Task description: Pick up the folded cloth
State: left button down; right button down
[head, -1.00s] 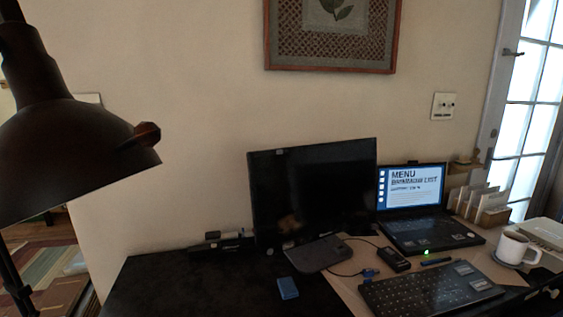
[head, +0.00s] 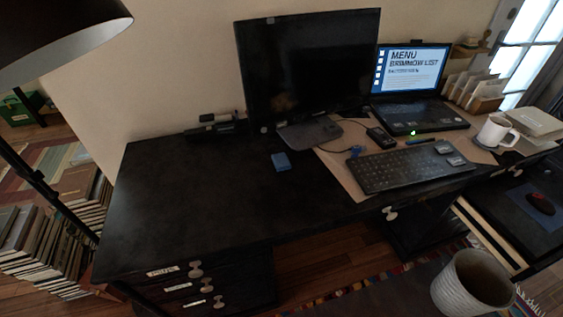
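A small blue block-like item (head: 281,161) lies flat on the dark desk (head: 190,205), in front of the monitor's stand. It may be the folded cloth, but it is too small to tell. No other thing in the head view looks clearly like a folded cloth. Neither of my grippers is in view.
A black monitor (head: 310,65), laptop (head: 420,110), keyboard (head: 405,170) and white mug (head: 495,131) stand on the desk. A dark lamp (head: 55,40) hangs at upper left. Book stacks (head: 40,245) are on the left floor; a woven basket (head: 455,290) is at lower right. The desk's left half is mostly clear.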

aim_at(282, 163)
jog(key=l+u, duration=0.25)
jog(key=u, duration=0.25)
jog(key=l+u, duration=0.25)
jog(key=u, duration=0.25)
